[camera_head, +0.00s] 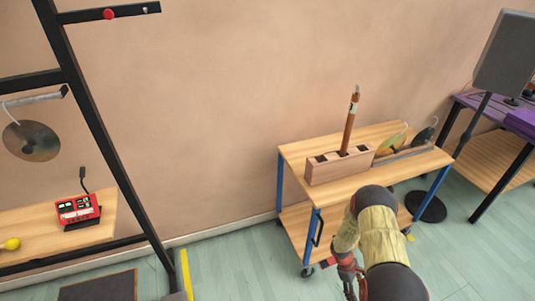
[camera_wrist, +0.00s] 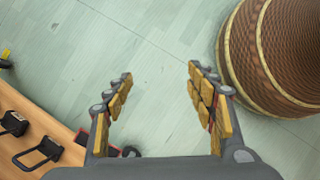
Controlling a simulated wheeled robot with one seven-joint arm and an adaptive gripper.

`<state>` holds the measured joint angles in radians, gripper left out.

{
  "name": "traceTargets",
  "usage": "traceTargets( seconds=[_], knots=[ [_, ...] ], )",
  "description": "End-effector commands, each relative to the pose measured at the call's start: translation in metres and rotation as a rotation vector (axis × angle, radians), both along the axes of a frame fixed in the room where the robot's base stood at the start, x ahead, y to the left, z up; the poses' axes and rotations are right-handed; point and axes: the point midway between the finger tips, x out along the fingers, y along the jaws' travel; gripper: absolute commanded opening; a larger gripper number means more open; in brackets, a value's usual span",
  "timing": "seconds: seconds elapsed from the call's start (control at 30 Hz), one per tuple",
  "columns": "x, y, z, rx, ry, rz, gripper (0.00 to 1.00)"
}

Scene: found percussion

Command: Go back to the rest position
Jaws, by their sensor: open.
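My gripper (camera_wrist: 160,72) is open and empty in the wrist view, its two yellow-padded fingers spread apart over bare floor. In the head view a red and dark part of my gripper (camera_head: 347,272) shows low in the picture, in front of the cart, mostly hidden by my arm. The wooden cart (camera_head: 310,148) with blue legs stands beyond my arm. On it is a wooden block holder (camera_head: 330,172) with dark slots, and a brown stick (camera_head: 350,122) stands upright in it.
A large brown ribbed round body (camera_wrist: 282,50) stands close right of my fingers. A wooden surface with black handles (camera_wrist: 40,152) lies lower left. A black frame (camera_head: 95,120) with a hanging disc (camera_head: 32,141) stands left; a purple table (camera_head: 515,120) and dark panel stand right.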

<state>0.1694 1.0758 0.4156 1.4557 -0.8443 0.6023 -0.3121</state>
Motion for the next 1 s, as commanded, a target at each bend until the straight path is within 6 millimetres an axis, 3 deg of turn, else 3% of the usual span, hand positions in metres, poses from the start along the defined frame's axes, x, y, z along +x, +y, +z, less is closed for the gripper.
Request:
traceTargets(
  seconds=[0.03, 0.1, 0.5, 0.7, 1.0],
  knots=[
    [0.004, 0.002, 0.030, -0.012, -0.020, -0.054, 0.56],
    [0.004, 0.008, 0.066, -0.026, -0.041, -0.137, 0.56],
    [-0.017, 0.052, 0.258, -0.046, -0.178, -0.521, 0.56],
    [-0.040, 0.080, 0.341, -0.019, -0.253, -0.669, 0.56],
    [-0.086, 0.122, 0.442, 0.062, -0.370, -0.838, 0.56]
  ],
)
